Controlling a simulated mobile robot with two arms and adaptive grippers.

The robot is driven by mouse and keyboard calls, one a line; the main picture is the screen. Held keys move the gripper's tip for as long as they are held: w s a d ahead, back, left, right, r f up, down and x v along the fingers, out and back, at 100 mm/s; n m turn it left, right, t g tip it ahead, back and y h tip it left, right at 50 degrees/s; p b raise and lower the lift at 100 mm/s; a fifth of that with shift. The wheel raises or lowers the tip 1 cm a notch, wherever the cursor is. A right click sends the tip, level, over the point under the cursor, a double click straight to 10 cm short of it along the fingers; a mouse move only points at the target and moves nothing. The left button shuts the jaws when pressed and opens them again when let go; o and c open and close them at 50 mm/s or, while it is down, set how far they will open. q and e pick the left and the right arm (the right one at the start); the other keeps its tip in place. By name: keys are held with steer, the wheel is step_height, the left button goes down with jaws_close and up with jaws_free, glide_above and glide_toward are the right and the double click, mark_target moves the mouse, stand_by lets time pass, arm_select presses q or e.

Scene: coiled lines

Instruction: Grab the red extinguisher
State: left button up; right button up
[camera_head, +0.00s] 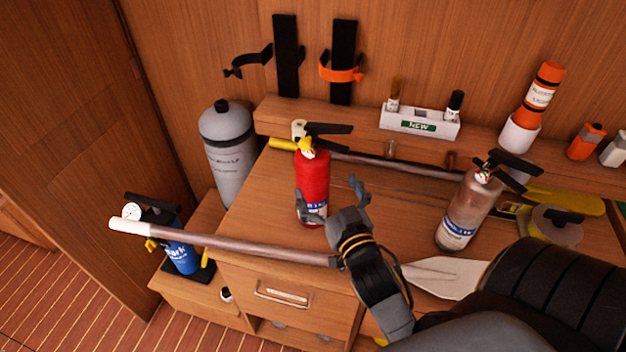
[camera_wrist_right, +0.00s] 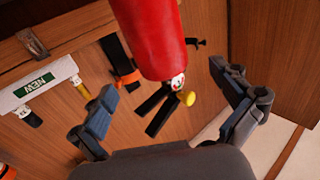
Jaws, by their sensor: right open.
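The red extinguisher (camera_head: 313,178) stands upright on the wooden cabinet top, with a black handle and a small gauge at its head. My right gripper (camera_head: 336,203) is open just in front and to the right of it. One finger overlaps its lower body in the head view; the other is to its right. In the right wrist view the red extinguisher (camera_wrist_right: 152,38) appears head-down between the spread fingers of my right gripper (camera_wrist_right: 165,82), and nothing is gripped. I cannot tell whether a finger touches it. My left gripper is not in view.
A paddle (camera_head: 230,243) lies across the front, passing by my right gripper. A silver extinguisher (camera_head: 467,208) stands to the right. A shelf with a white box (camera_head: 419,122) runs behind.

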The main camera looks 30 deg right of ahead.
mark_target(319, 175)
steer(key=x, duration=0.2)
steer(key=shift+w+d+f, duration=0.1)
steer(key=shift+w+f, duration=0.1)
steer(key=shift+w, duration=0.2)
steer(key=shift+p+x, duration=0.85)
steer(key=shift+x, duration=0.2)
steer(key=shift+p+x, duration=0.4)
steer(key=shift+x, duration=0.85)
steer(key=shift+w+f, duration=0.3)
steer(key=shift+w, duration=0.05)
steer(key=shift+w+d, duration=0.1)
steer(key=c, duration=1.8)
steer(key=shift+r, duration=0.35)
steer(key=shift+c, duration=0.5)
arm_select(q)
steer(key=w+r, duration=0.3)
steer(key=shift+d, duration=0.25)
